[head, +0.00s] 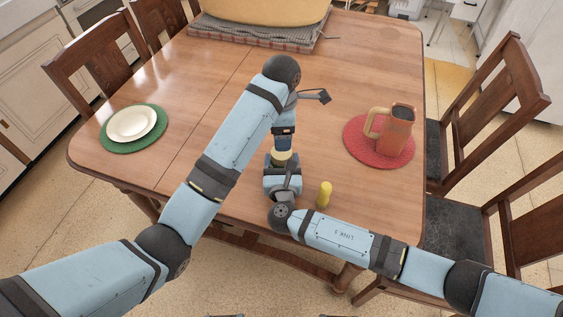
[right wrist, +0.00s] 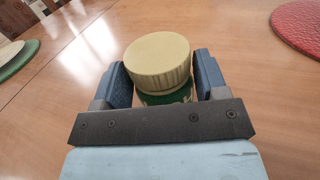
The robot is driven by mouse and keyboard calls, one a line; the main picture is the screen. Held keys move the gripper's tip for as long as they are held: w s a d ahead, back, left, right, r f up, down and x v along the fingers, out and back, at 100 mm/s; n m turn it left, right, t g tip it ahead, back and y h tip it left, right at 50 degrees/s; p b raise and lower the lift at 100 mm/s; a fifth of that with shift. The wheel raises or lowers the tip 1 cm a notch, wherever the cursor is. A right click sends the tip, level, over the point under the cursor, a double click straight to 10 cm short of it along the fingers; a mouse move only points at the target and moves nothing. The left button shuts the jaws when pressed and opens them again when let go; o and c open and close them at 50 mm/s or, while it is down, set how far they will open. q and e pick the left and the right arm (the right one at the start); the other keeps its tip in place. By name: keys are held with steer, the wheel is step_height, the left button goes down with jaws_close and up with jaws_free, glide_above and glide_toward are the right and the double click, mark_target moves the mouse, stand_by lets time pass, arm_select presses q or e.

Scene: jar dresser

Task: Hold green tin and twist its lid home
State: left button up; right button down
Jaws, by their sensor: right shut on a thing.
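The green tin (right wrist: 166,97) stands upright between the fingers of my right gripper (right wrist: 161,72), which is shut on its sides. Only a narrow green band shows below the cream ribbed lid (right wrist: 157,62), which sits on top of the tin. In the head view the lid (head: 282,156) shows just below my left gripper (head: 283,143) in the picture. My left gripper points down near the lid, but the right wrist view shows nothing touching the lid's top. Its fingers are too small and covered to judge. Whether the lid is seated cannot be told.
A yellow bottle-like item (head: 324,195) stands right of the tin near the table's front edge. An orange jug (head: 399,130) stands on a red mat (head: 360,152). A white plate (head: 132,124) lies on a green mat (head: 119,146). The middle of the table is clear.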

stand_by(0.3)
arm_select(q)
steer(key=shift+f, duration=3.95)
steer(key=c, duration=0.9)
steer(key=shift+m, duration=1.7)
steer(key=o, duration=1)
steer(key=shift+r, duration=0.1)
